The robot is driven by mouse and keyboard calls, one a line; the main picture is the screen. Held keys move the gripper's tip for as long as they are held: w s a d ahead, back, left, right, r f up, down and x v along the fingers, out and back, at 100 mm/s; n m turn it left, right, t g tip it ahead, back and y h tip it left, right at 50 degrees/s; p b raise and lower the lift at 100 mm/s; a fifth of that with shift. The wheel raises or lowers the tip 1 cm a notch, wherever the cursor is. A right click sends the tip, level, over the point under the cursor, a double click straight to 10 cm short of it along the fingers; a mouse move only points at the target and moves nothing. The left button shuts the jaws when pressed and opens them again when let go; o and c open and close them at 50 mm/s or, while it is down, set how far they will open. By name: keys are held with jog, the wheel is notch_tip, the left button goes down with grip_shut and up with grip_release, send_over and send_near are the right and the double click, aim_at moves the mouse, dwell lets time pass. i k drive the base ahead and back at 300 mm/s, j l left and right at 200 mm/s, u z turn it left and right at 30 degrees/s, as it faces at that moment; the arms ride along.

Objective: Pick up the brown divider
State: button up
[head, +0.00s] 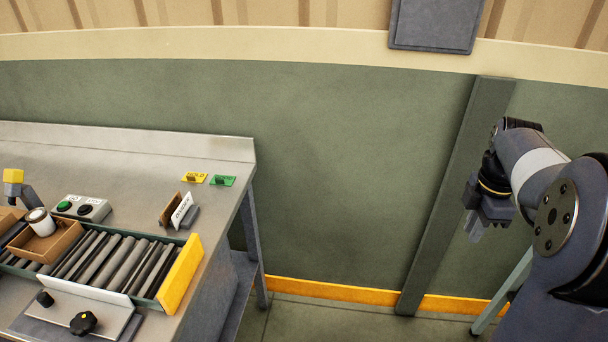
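The brown divider (169,210) appears to be the small upright brown plate on the metal bench, at the back right beyond the roller track. My gripper (475,232) hangs at the right of the head view, pointing down, in front of the green wall and far from the divider. I see nothing held in it. Its fingers are too small and overlapped to show whether they are open.
The roller track (120,262) ends at a yellow stop plate (180,274). A wooden tray (68,239) with a white cup (41,221) sits on it. A button box (83,209) and yellow (194,178) and green (222,181) tags lie nearby. Floor right of the bench is clear.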

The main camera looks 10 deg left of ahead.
aim_at(170, 208)
jog(key=i+u, duration=0.15)
jog(key=u, duration=0.3)
jog(key=i+u, duration=0.2)
jog(key=u, duration=0.3)
jog(key=i+l+u, duration=0.1)
jog(key=u, duration=0.35)
jog(key=i+l+u, duration=0.2)
jog(key=u, duration=0.3)
jog(key=i+l+u, duration=0.25)
jog(key=u, duration=0.25)
jog(key=i+l+u, duration=0.3)
jog(key=u, duration=0.2)
